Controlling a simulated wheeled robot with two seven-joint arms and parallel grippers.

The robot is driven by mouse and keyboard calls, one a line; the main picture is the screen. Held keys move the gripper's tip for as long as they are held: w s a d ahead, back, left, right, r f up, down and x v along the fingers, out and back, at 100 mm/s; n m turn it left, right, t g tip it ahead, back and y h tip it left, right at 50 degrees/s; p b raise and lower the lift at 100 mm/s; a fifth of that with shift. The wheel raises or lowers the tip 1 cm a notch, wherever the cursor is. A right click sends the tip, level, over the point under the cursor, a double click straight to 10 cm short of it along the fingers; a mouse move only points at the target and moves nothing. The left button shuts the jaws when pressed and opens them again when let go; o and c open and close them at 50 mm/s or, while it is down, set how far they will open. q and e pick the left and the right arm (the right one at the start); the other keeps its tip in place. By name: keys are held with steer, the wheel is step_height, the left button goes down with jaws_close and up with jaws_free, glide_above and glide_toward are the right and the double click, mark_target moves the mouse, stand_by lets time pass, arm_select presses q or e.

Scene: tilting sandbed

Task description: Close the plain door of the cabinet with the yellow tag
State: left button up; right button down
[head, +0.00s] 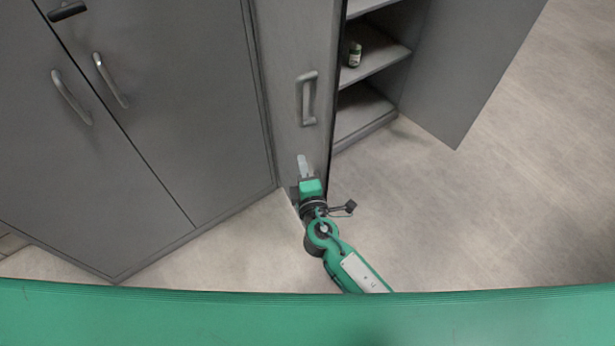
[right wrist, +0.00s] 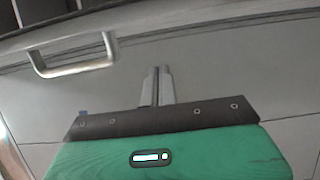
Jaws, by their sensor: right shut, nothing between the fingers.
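My right gripper (head: 303,160) is shut and empty. Its fingertips are at the lower part of a grey door with a handle (head: 286,60), below that handle (head: 307,98); I cannot tell whether they touch. In the right wrist view the shut fingers (right wrist: 157,72) point at the grey panel, with the handle (right wrist: 75,66) to their upper left. This door stands swung out from an open cabinet (head: 372,115). The cabinet's other door (head: 475,65) stands wide open at the right, with no handle showing. No yellow tag shows in either view. My left gripper is out of view.
A small dark green jar (head: 355,54) stands on a shelf inside the open cabinet. A grey cabinet (head: 165,100) with shut doors and handles fills the left. The pale floor (head: 520,210) is clear at the right.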

mark_target(315, 153)
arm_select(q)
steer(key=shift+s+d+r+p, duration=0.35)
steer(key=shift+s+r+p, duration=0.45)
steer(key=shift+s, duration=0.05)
arm_select(e)
steer(key=w+d, duration=0.1)
steer(key=w, duration=0.1)
steer(key=w+d, duration=0.2)
steer(key=shift+w, duration=0.15)
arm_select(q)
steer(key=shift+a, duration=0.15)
arm_select(e)
steer(key=shift+d, duration=0.1)
